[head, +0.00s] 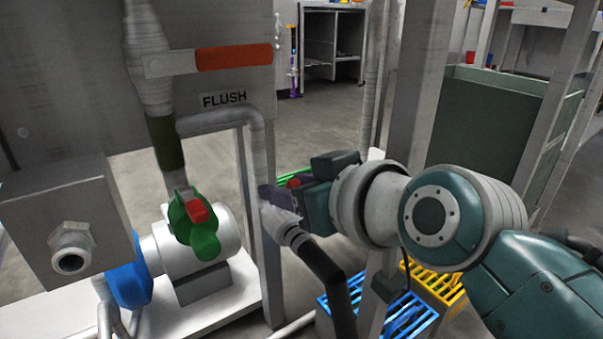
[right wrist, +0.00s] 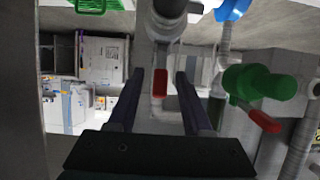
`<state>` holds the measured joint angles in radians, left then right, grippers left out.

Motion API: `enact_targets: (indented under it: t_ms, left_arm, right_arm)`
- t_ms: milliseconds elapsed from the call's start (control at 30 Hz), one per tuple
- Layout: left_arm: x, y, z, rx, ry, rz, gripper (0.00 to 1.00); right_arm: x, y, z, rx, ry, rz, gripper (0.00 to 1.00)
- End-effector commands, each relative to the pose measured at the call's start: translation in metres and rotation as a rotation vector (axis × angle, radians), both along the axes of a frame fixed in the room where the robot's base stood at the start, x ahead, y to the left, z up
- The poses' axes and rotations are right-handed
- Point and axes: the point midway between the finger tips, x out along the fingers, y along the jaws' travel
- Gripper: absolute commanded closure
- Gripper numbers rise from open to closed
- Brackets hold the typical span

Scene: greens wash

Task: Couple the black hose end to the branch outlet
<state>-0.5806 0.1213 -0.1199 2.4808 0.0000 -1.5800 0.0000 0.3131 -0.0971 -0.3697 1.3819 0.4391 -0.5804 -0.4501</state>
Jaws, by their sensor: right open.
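The black hose (head: 325,268) rises from the lower middle of the head view to a pale grey collar (head: 291,235). The collar appears in line with the lower end of the grey branch pipe (head: 248,125), but I cannot tell how firmly they are joined. The hose end (right wrist: 170,6) also shows at the top of the right wrist view. My right gripper (head: 270,200) is open at the branch outlet, just above the collar. In the right wrist view, a red lever (right wrist: 160,82) shows between its fingers (right wrist: 160,82); contact is unclear. My left gripper is out of view.
A red-handled valve (head: 233,57) sits above the FLUSH label (head: 224,99). A green valve (head: 205,240) and a blue flange (head: 130,283) are at lower left. Blue (head: 415,322) and yellow (head: 440,283) crates lie below my right arm. A metal post (head: 410,90) stands close behind it.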

Motion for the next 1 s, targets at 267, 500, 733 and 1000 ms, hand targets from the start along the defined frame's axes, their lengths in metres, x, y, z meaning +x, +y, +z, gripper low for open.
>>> enact_targets:
  t_ms: [267, 500, 733, 1000]
  left_arm:
    - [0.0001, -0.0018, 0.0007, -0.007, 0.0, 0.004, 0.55]
    - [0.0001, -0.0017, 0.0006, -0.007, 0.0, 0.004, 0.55]
    - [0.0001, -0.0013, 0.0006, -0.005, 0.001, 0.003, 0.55]
    - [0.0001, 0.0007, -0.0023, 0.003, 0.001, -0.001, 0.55]
  right_arm:
    - [-0.0002, -0.0003, 0.0006, 0.001, 0.001, 0.0, 0.64]
    - [-0.0003, -0.0004, 0.0004, 0.001, 0.001, 0.0, 0.91]
    - [-0.0004, -0.0004, 0.0002, 0.001, 0.001, 0.0, 1.0]
    - [-0.0006, -0.0008, -0.0018, 0.003, -0.004, 0.0, 1.0]
